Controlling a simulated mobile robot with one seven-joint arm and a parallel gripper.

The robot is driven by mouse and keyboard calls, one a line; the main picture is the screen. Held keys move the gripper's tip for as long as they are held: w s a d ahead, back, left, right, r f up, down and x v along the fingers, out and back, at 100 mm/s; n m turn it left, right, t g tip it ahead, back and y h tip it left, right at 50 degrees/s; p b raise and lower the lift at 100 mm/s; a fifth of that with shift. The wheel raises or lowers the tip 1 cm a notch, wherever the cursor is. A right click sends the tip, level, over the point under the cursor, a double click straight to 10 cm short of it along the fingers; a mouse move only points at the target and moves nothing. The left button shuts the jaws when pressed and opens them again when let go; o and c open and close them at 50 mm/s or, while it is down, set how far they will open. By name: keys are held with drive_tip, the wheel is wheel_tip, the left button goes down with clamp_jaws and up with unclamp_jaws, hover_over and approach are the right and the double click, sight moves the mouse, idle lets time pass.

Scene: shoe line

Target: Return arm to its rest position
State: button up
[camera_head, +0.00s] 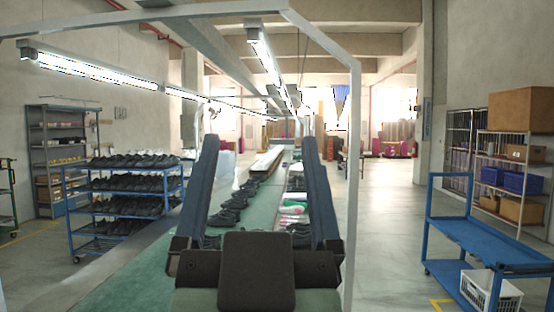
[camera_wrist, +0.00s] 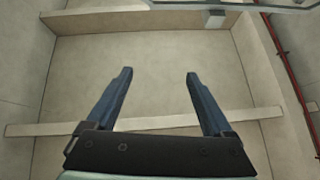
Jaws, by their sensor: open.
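My gripper (camera_head: 260,142) is close in front of the head camera, with its two dark blue fingers upright and apart. Nothing is held between them. In the wrist view my gripper (camera_wrist: 158,73) is also open and empty, pointing at bare beige wall and ceiling surfaces. Behind it in the head view, a long green work table (camera_head: 135,285) runs away from me. Dark shoes (camera_head: 226,216) lie on it, partly hidden by the fingers. Pink and white items (camera_head: 291,212) lie between the fingers on the right side of the table.
A blue rack (camera_head: 72,215) of dark shoes stands left of the table. A blue cart (camera_head: 480,240) stands at the right, with a white crate (camera_head: 490,292) by its lower shelf. A pale metal frame (camera_head: 354,170) arches over the table. Floor (camera_head: 395,230) between table and cart is clear.

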drive_tip(key=shift+t+h, duration=0.5)
drive_tip(key=shift+t, duration=0.3)
drive_tip(key=s+r, duration=0.1)
drive_tip(key=s+d+r, duration=0.1)
drive_tip(key=s+r, duration=0.1)
drive_tip(key=shift+s+d+r, duration=0.2)
drive_tip(key=shift+r, duration=0.05)
